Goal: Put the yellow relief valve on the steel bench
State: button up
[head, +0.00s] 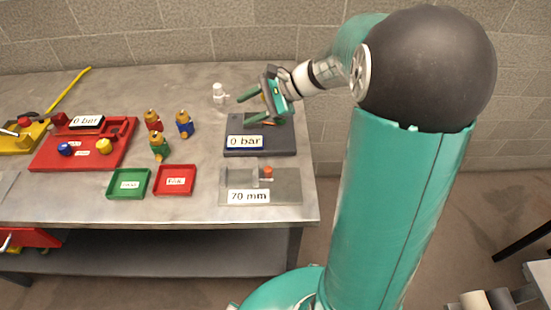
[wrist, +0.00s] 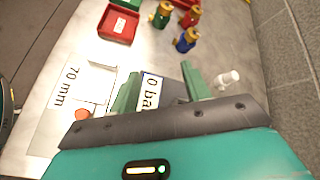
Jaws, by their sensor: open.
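My gripper (head: 248,105) is open above the far part of the dark grey 0 bar block, its green fingers apart with nothing visible between them. Both fingers also show in the wrist view (wrist: 161,88). The steel bench (head: 200,211) fills the left and middle. Three small valve-like pieces with brass tops stand upright on it, left of my gripper: red (head: 153,121), green (head: 159,147) and blue (head: 184,124). I cannot make out a yellow-bodied one among them. A yellow knob (head: 104,146) sits on the red panel.
The dark grey 0 bar block (head: 282,140) is below my gripper, beside a small clear-white piece (head: 219,92). A 70 mm plate (head: 290,188), green tray (head: 128,196), red tray (head: 175,193) and red panel (head: 50,163) occupy the bench. Bare steel lies along the front edge.

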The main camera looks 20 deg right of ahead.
jog(key=s+a+r+n+h, duration=0.1)
jog(key=s+r+n+h, duration=0.1)
jog(key=s+n+h, duration=0.3)
jog(key=s+a+r+n+h, duration=0.2)
jog(key=s+n+h, duration=0.3)
jog(key=s+n, duration=0.6)
jog(key=s+r, duration=0.1)
jog(key=s, duration=0.5)
jog(key=shift+s+a+r+t, duration=0.2)
jog(key=shift+s+a+t, duration=0.05)
jog(key=shift+s+t, duration=0.05)
